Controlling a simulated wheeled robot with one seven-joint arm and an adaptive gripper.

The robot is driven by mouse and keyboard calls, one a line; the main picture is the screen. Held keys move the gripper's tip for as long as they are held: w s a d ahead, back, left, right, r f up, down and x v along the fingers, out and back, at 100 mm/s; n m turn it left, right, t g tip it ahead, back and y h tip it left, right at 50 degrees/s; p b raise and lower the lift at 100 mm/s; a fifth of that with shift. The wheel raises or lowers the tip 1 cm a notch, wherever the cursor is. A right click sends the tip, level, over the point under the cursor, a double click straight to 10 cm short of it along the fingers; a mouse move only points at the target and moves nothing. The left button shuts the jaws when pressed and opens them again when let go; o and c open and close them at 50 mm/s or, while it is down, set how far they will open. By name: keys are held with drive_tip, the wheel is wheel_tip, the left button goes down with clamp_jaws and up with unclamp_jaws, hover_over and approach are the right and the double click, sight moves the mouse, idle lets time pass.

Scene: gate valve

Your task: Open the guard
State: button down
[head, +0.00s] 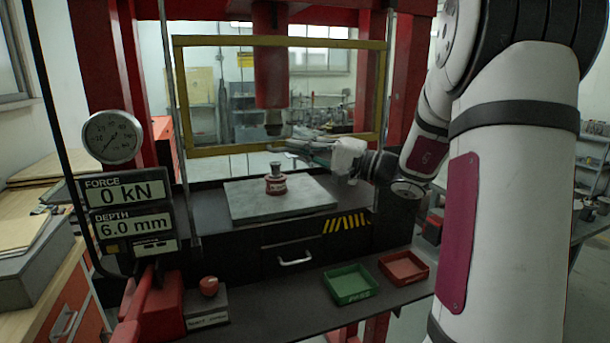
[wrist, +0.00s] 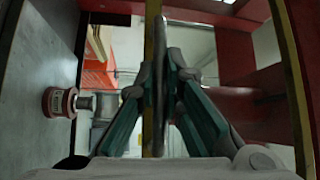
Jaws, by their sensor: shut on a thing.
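The guard is a clear panel in a yellow frame (head: 220,149) across the front of the red press. Its lower edge hangs above the grey plate, with a gap below it. My gripper (head: 285,146) reaches in from the right to the middle of that lower edge. In the wrist view my gripper (wrist: 160,85) has its teal fingers closed on a dark grey bar (wrist: 160,30), which looks like the guard's handle. The yellow frame (wrist: 150,30) runs right beside it. The fingers hide part of the bar.
A red and metal workpiece (head: 275,184) stands on the grey plate (head: 240,207) under the red ram (head: 270,70). A panel (head: 130,205) reads 0 kN and 6.0 mm. A green tray (head: 350,285), a red tray (head: 404,267) and a red button (head: 209,286) are in front, below.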

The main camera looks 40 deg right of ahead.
sight(278, 124)
drive_tip(key=shift+r+p, duration=0.3)
drive_tip(key=shift+r, duration=1.75)
drive_tip(key=c, duration=1.7)
unclamp_jaws()
drive_tip(key=shift+s+d, duration=0.1)
drive_tip(key=v, duration=1.2)
drive_tip(key=shift+r, duration=0.1)
